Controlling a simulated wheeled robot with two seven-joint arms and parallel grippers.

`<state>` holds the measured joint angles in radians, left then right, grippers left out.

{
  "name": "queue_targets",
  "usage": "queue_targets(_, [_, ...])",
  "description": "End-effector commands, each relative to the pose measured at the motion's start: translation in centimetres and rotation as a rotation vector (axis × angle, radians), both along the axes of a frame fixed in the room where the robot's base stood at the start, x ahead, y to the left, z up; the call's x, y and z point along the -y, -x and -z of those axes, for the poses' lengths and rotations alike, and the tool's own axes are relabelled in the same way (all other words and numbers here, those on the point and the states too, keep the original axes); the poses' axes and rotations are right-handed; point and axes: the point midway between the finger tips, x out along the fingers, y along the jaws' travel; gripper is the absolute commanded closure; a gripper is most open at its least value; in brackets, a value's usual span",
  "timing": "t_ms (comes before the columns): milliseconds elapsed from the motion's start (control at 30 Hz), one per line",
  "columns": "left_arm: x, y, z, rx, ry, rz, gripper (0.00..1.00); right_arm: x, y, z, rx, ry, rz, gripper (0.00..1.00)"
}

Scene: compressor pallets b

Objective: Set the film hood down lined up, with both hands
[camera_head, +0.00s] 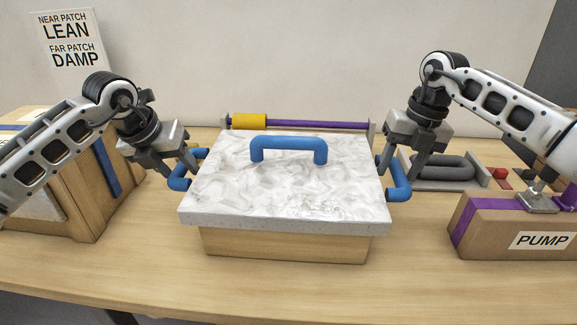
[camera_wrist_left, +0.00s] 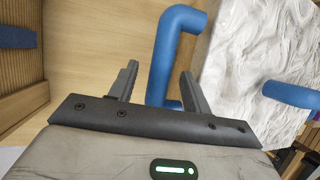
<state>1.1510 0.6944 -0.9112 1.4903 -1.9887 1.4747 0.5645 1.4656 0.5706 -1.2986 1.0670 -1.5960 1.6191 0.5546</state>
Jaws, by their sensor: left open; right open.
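The film hood (camera_head: 285,190) is a flat white marbled lid with a blue handle (camera_head: 289,143) on top and a blue side handle at each end. It rests over a wooden box (camera_head: 285,245) on the table, its near edge overhanging the box. My left gripper (camera_head: 180,165) is open at the left side handle (camera_head: 178,184); in the left wrist view its fingers (camera_wrist_left: 158,82) stand apart on either side of the blue bar (camera_wrist_left: 162,65). My right gripper (camera_head: 397,172) is open at the right side handle (camera_head: 402,193). Whether the fingers touch the handles cannot be told.
A purple rod with a yellow sleeve (camera_head: 250,121) lies behind the hood. A box labelled PUMP (camera_head: 520,232) stands at the right, a brown box (camera_head: 100,205) at the left. The table's front is clear.

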Motion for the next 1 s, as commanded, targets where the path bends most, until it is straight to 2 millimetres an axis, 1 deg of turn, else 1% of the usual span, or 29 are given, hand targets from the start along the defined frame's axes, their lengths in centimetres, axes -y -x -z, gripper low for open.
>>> queue_targets(200, [0.0, 0.0, 0.0, 0.000, 0.000, 0.000, 0.51, 0.0, 0.0, 0.0, 0.000, 0.000, -0.001, 0.51])
queue_targets(267, [0.0, 0.0, 0.0, 0.000, 0.000, 0.000, 0.68, 0.0, 0.0, 0.0, 0.000, 0.000, -0.001, 0.68])
queue_targets(300, [0.0, 0.0, 0.0, 0.000, 0.000, 0.000, 0.79, 0.0, 0.0, 0.0, 0.000, 0.000, -0.001, 0.79])
queue_targets(367, [0.0, 0.0, 0.0, 0.000, 0.000, 0.000, 0.96, 0.0, 0.0, 0.0, 0.000, 0.000, -0.001, 0.96])
queue_targets(400, [0.0, 0.0, 0.0, 0.000, 0.000, 0.000, 1.00, 0.0, 0.0, 0.0, 0.000, 0.000, -0.001, 1.00])
queue_targets(767, [0.0, 0.0, -0.3, 0.002, 0.000, 0.000, 1.00, 0.0, 0.0, -0.3, 0.002, -0.001, -0.001, 1.00])
queue_targets(1000, [0.0, 0.0, -1.4, 0.002, 0.000, 0.000, 1.00, 0.0, 0.0, -1.4, 0.002, -0.001, -0.001, 1.00])
